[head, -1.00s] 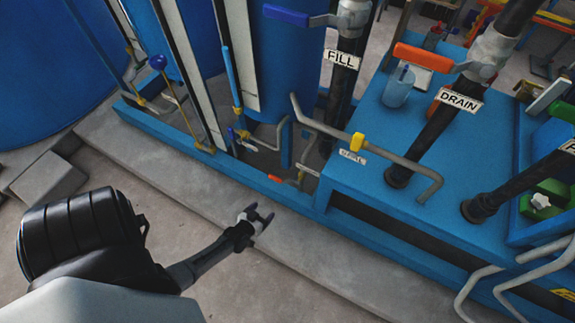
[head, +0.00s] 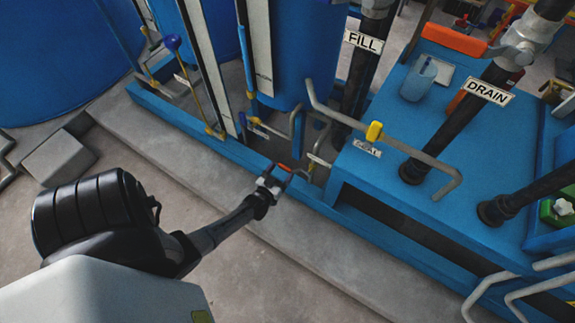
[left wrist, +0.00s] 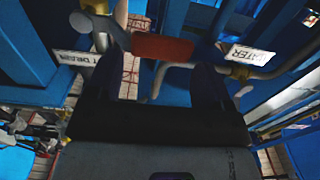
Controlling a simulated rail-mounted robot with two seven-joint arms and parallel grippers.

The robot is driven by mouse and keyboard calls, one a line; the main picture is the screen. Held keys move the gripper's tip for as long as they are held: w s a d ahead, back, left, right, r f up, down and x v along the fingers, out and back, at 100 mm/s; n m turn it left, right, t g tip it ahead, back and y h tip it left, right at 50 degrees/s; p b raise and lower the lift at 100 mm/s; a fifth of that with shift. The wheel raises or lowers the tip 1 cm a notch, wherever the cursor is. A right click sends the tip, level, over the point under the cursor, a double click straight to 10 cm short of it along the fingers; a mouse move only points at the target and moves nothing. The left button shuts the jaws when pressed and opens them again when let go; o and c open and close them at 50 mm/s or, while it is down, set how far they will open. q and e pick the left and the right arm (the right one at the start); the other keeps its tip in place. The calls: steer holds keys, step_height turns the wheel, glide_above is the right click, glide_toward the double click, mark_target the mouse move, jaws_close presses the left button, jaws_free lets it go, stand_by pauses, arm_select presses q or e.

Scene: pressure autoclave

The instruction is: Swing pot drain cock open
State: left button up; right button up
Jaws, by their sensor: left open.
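A small cock with a red-orange handle (head: 285,168) sits low by the blue base rail, at the foot of the blue vessel. My left gripper (head: 275,177) is open right at this handle and partly hides it in the head view. In the left wrist view, the red handle (left wrist: 163,47) lies crosswise ahead of the open fingers (left wrist: 158,80), roughly between their tips. I cannot tell whether the fingers touch it. A grey pipe runs behind the handle. My right gripper is not in view.
A blue-handled cock (head: 250,124) is close by. A bent grey pipe with a yellow clip (head: 374,131) overhangs the right side. Larger pipes labelled FILL (head: 363,42) and DRAIN (head: 489,92) stand behind. The concrete floor (head: 290,270) in front is clear.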

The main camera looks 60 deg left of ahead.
mark_target(284, 168)
arm_select(q)
steer(key=shift+b+x, duration=0.75)
steer(key=shift+x, duration=1.75)
steer(key=c, duration=1)
